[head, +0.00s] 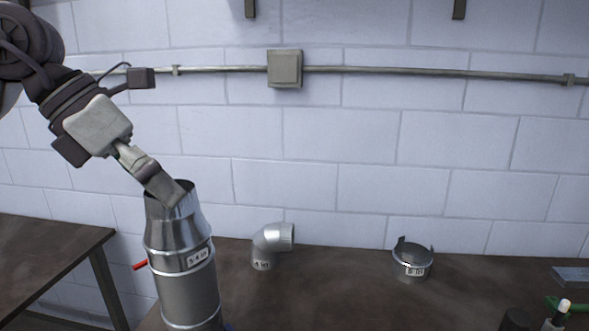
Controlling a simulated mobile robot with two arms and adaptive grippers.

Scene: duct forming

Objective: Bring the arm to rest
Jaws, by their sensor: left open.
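My left gripper (172,192) comes in from the upper left, angled down to the right. Its fingertips are at the open top of a tall metal duct (187,277), overlapping its rim in the picture. I cannot tell whether they touch it or are just in front of or above it. The gripper is open, with nothing visible between its fingers. The duct stands upright, narrows at the top and bears a label; its foot is cut off by the frame. My right gripper is not in view.
A labelled metal elbow (273,244) and a short labelled collar (411,262) stand on the dark bench (340,295). Bench surface between them is clear. Small tools (560,312) lie at the right edge. Another table (45,250) is at left. A block wall (370,130) stands behind.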

